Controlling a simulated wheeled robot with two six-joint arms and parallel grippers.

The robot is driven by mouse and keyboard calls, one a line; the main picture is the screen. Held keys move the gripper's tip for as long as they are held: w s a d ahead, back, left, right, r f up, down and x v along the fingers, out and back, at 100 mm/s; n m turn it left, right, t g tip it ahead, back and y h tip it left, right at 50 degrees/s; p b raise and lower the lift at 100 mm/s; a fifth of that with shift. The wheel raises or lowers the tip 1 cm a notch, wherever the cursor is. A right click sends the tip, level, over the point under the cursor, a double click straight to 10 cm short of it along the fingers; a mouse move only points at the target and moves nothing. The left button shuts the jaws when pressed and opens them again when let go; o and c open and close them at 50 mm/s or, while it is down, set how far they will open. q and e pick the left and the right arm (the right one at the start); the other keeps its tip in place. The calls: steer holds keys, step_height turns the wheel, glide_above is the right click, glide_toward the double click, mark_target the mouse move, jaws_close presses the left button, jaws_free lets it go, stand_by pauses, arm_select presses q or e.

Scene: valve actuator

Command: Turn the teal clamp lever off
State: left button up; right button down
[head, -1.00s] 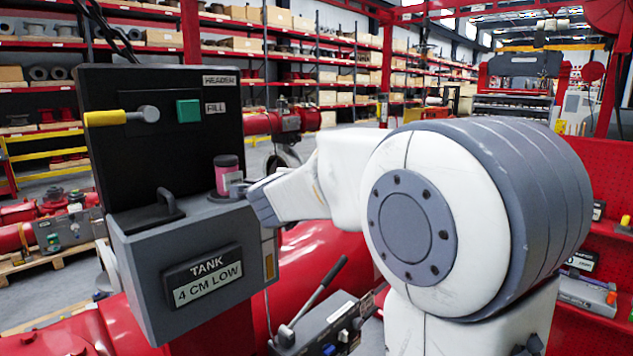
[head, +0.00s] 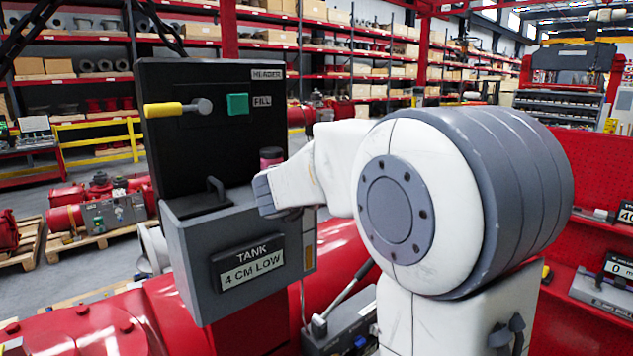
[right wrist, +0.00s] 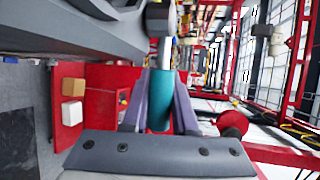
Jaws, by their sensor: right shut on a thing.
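In the right wrist view the teal clamp lever (right wrist: 161,100) is a teal round handle on a shiny metal rod. The rod runs up the picture to a dark grey part (right wrist: 160,20). My right gripper (right wrist: 162,85) has its two greyish-purple fingers on either side of the teal handle and is shut on it. In the head view my white and grey right arm stands in front of the right side of the station, and the teal lever cannot be seen there. My left gripper is in neither current view.
In the head view a black panel (head: 190,130) carries a yellow-handled lever (head: 165,109) and a green button (head: 238,104). Below is a grey box with a TANK sign (head: 250,265). A long grey lever (head: 345,297) rises below.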

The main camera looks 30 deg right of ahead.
stand_by(0.3)
steer(key=c, duration=0.7)
jaws_free()
steer(key=shift+a, duration=0.15)
steer(key=shift+s, duration=0.1)
steer(key=b+v, duration=0.4)
steer(key=v, duration=0.6)
steer(key=shift+s, duration=0.1)
